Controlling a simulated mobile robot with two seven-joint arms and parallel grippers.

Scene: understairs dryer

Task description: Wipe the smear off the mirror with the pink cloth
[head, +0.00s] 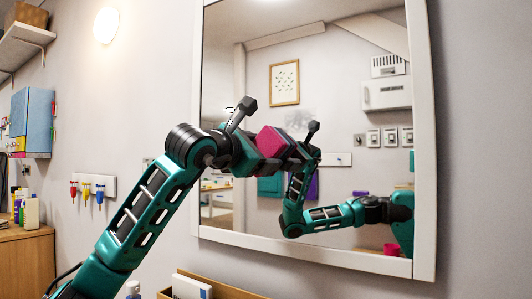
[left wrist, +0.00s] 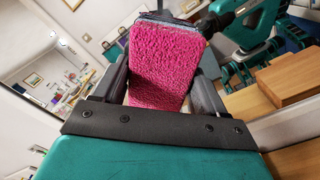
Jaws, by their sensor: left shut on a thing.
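The mirror (head: 350,120) hangs on the wall in a white frame. A faint grey smear (head: 297,119) shows on its glass, just above and right of the cloth. My left gripper (head: 262,148) is shut on the pink cloth (head: 272,140), which is folded into a thick pad. In the left wrist view the pink cloth (left wrist: 162,65) sits between both fingers. The cloth is at the mirror's face, and its reflection lies close by on the right. I cannot tell if it touches the glass. My right gripper is not in view.
A rack with coloured hanging items (head: 93,187) is on the wall at left. A wooden cabinet (head: 27,262) with bottles stands at far left, below a shelf (head: 24,42). An open box (head: 232,291) lies below the mirror. The mirror's right part is clear.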

